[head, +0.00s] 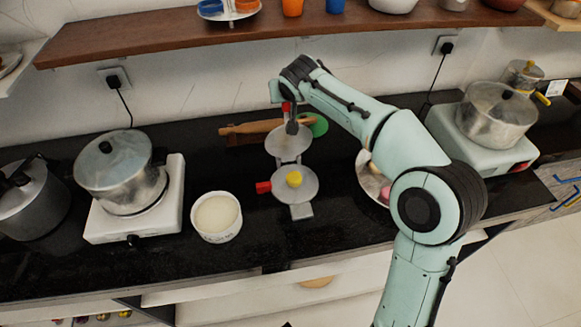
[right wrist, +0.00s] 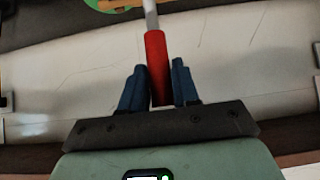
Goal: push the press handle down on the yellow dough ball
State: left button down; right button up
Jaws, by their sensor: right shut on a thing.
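The metal press stands open on the black counter. Its lower plate (head: 296,191) carries the yellow dough ball (head: 294,179) near the middle. Its upper plate (head: 288,143) is raised behind the ball, apart from it. My right gripper (head: 289,112) is above the raised plate, shut on the red press handle (head: 286,107). In the right wrist view the handle (right wrist: 156,58) sits between the blue fingers of the gripper (right wrist: 158,80). My left gripper is not in view.
A white bowl (head: 216,217) stands left of the press. A pot (head: 122,168) on a white stove is farther left. A rolling pin (head: 250,132) and a green disc (head: 316,124) lie behind the press. A metal plate (head: 367,176) is partly hidden by my right arm.

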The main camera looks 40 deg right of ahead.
jog(key=shift+s+a, duration=0.1)
jog(key=shift+s+a+f+b, duration=0.1)
jog(key=shift+s+a+b, duration=0.25)
jog(key=shift+s+b, duration=0.35)
jog(key=shift+s+a+b, duration=0.5)
jog(key=shift+s+b, duration=0.3)
jog(key=shift+s, duration=0.1)
jog(key=shift+s+a+f+b, duration=0.2)
jog(key=shift+s+a+b, duration=0.2)
jog(key=shift+s+b, duration=0.45)
jog(key=shift+s+a+f+b, duration=0.15)
jog(key=shift+s+a+b, duration=0.25)
jog(key=shift+s+b, duration=0.35)
